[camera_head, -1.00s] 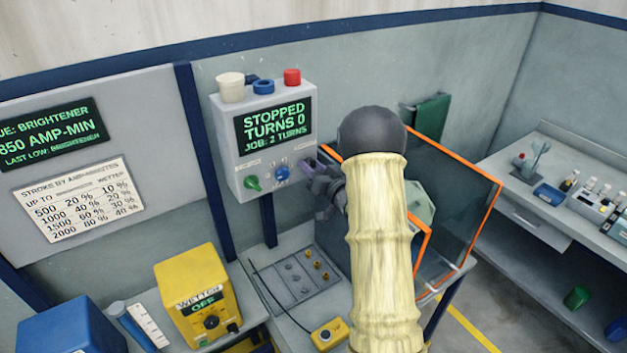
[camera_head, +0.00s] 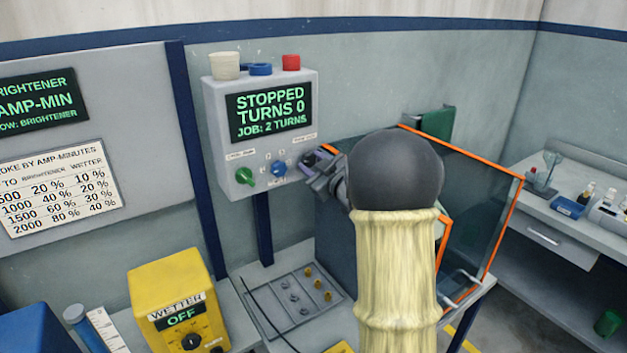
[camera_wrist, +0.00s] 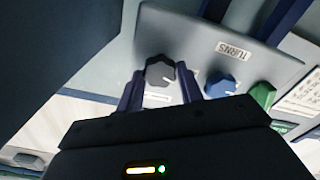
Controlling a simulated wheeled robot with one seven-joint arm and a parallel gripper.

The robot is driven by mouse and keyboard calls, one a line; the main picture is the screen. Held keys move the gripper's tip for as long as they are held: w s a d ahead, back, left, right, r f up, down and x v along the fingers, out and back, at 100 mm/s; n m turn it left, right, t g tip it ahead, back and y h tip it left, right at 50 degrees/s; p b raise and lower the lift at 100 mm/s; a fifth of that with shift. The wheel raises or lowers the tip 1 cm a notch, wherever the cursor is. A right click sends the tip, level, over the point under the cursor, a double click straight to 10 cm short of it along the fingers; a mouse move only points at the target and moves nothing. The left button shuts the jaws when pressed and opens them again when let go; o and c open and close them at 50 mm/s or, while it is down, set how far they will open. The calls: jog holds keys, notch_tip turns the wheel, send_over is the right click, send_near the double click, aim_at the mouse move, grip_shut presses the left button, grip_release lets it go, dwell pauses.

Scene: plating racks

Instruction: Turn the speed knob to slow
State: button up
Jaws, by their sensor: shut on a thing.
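The grey control box (camera_head: 215,125) hangs on the wall, its screen (camera_head: 270,110) reading STOPPED, TURNS 0, JOB: 2 TURNS. A dark, faceted knob (camera_wrist: 160,73) with a pale pointer line sits at one end of its row, beside the blue knob. I take it for the speed knob; its label is partly hidden. My gripper (camera_head: 312,163) is at the box's lower right, hiding this knob in the head view. In the wrist view, my gripper's fingers (camera_wrist: 160,80) are shut on the dark knob, one on each side.
The blue knob (camera_head: 278,168) and green knob (camera_head: 244,176) are close to the left of my gripper. An orange-edged clear guard (camera_head: 490,230) stands to the right. The yellow wetter box (camera_head: 165,285) reads OFF. A grey plate (camera_head: 290,320) lies below.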

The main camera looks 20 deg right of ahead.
jog(key=shift+f+n+b, duration=0.25)
jog(key=shift+n+b, duration=1.35)
jog(key=shift+b, duration=0.25)
jog(key=shift+r, duration=0.1)
jog(key=o, duration=1)
jog(key=shift+r, duration=0.1)
jog(key=s+d+b, duration=0.1)
jog(key=s, duration=0.4)
jog(key=s+d+b, duration=0.1)
jog(key=s, duration=0.5)
jog(key=s+d, duration=0.1)
jog(key=s, duration=0.5)
jog(key=shift+s+d+b, duration=0.1)
jog(key=shift+d+b, duration=0.05)
jog(key=shift+b, duration=0.25)
jog(key=shift+w, duration=0.2)
